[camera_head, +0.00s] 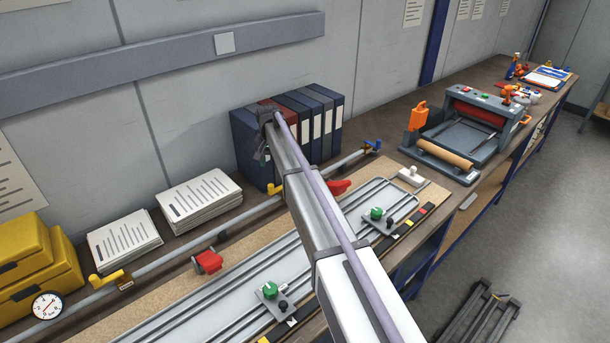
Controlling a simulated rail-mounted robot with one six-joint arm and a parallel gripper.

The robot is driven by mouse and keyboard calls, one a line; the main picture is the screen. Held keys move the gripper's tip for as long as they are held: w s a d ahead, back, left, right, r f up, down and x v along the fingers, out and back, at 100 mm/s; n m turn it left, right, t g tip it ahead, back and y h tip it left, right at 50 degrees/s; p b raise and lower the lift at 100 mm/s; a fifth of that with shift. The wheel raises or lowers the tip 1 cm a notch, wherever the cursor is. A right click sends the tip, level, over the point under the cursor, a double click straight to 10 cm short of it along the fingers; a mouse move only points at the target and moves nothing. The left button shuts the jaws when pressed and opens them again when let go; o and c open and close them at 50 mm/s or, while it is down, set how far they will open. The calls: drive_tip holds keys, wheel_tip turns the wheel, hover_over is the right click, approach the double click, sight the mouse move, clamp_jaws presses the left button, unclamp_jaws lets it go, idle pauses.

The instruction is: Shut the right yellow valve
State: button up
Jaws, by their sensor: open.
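The right yellow valve (275,190) sits on the grey pipe (175,257) along the back of the bench, in front of the binders and just left of my arm. It is small in the picture and I cannot tell its lever angle exactly. Another yellow valve (106,280) is on the same pipe at the left. A blue-handled valve (372,146) is at the pipe's right end. My gripper (261,153) is dark, open and empty. It appears in front of the binders, above the right yellow valve in the picture and apart from it.
Dark binders (318,115) stand against the wall. Paper stacks (198,198) and yellow cases (30,262) are at the left. Red clamps (207,262) and a rail frame with green knobs (270,290) lie in front of the pipe. A roller press (470,125) stands at the right.

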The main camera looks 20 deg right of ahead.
sight(271, 185)
drive_tip(key=shift+s+a+f, duration=0.15)
drive_tip(key=shift+s+a, duration=0.3)
drive_tip(key=shift+a, duration=0.15)
wheel_tip(271, 185, down, 11)
drive_tip(key=b, duration=1.1)
drive_tip(key=shift+r, duration=0.25)
clamp_jaws()
